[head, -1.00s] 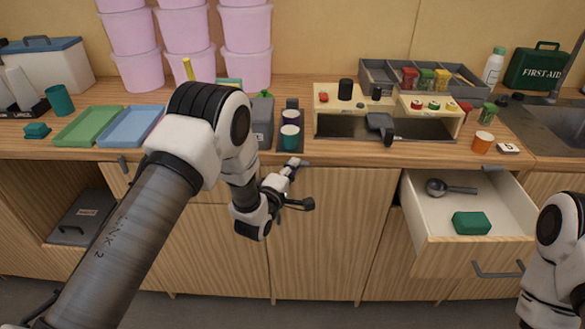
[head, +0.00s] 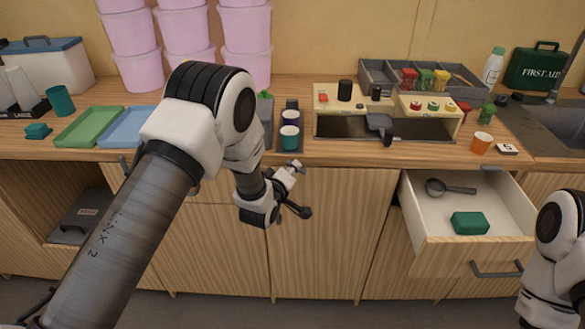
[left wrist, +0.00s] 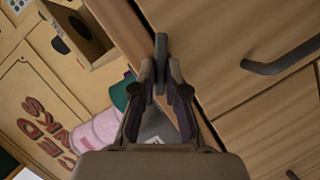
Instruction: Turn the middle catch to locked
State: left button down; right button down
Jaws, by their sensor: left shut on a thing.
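The middle catch (left wrist: 160,45) is a dark grey bar at the counter's front edge. In the left wrist view it sits between the fingertips of my left gripper (left wrist: 160,80), which is shut on it. In the head view the left gripper (head: 297,167) is at the counter edge below the teal cup, and its fingers and wrist largely hide the catch. I cannot tell the catch's exact angle. A similar catch (head: 123,166) hangs at the left, and another (head: 491,168) lies level above the open drawer. My right gripper is out of view.
The open drawer (head: 425,225) at the right holds a ladle (head: 436,187) and a green block (head: 470,223). The teal cup (head: 289,139) stands on the counter just behind the left gripper. An orange cup (head: 481,143) stands further right. The cupboard front below the gripper is clear.

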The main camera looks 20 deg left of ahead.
pick_arm(q)
jog(key=m+g+y, duration=0.1)
jog(key=m+y, duration=0.1)
jog(key=m, duration=0.1)
jog(key=m+g+y, duration=0.1)
jog(key=m+y, duration=0.1)
jog(key=m, duration=0.2)
jog(key=shift+a+g, duration=0.15)
jog(key=shift+g, duration=0.15)
jog(key=shift+m+y, duration=0.4)
jog(key=c, duration=1.2)
grip_release()
notch_tip(320, 180, up, 10)
